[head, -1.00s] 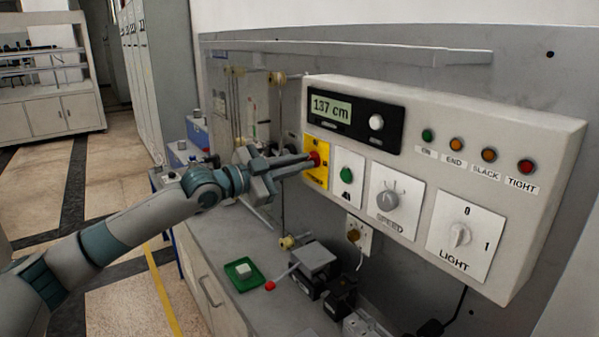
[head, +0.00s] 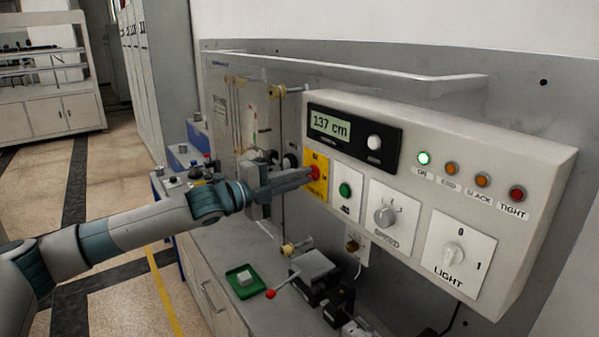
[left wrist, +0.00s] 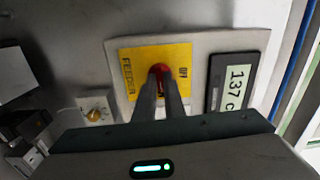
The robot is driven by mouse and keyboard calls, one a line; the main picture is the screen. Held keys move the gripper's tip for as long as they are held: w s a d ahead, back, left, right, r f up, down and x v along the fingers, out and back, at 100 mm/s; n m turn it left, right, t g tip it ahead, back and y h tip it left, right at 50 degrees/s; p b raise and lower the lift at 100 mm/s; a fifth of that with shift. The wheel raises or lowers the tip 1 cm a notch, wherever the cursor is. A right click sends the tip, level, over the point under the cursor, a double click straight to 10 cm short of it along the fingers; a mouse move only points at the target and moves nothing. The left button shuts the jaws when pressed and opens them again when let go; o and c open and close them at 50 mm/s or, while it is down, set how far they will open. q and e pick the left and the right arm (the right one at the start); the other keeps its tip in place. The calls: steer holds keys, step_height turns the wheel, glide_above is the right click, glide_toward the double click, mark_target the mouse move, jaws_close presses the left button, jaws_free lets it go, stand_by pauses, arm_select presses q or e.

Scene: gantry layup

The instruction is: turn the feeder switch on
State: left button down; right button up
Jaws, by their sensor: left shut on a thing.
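The feeder switch is a red knob on a yellow plate (head: 316,187) at the left end of the grey control box. In the left wrist view the plate (left wrist: 182,55) carries the words FEEDER and OFF, and the red knob (left wrist: 160,70) sits at its middle. My left gripper (head: 308,174) is shut on the red knob; its two fingers (left wrist: 160,88) hide much of it, so the exact pointer direction is hard to read. The green ON lamp (head: 424,158) is lit. My right gripper is not in view.
Beside the switch are a green button (head: 345,190), the SPEED knob (head: 384,216) and the LIGHT knob (head: 453,254). The display (head: 330,124) reads 137 cm. Below, a green tray (head: 259,288) and a red-tipped lever (head: 271,294) are on the bench.

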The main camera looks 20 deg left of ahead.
arm_select(q)
steer(key=shift+f+m, duration=0.1)
steer(key=shift+m, duration=0.4)
steer(key=c, duration=1.8)
jaws_free()
steer(key=shift+c, duration=0.2)
steer(key=shift+s, duration=0.1)
steer(key=b+v, duration=0.4)
steer(key=v, duration=1.3)
steer(key=shift+s+a, duration=0.1)
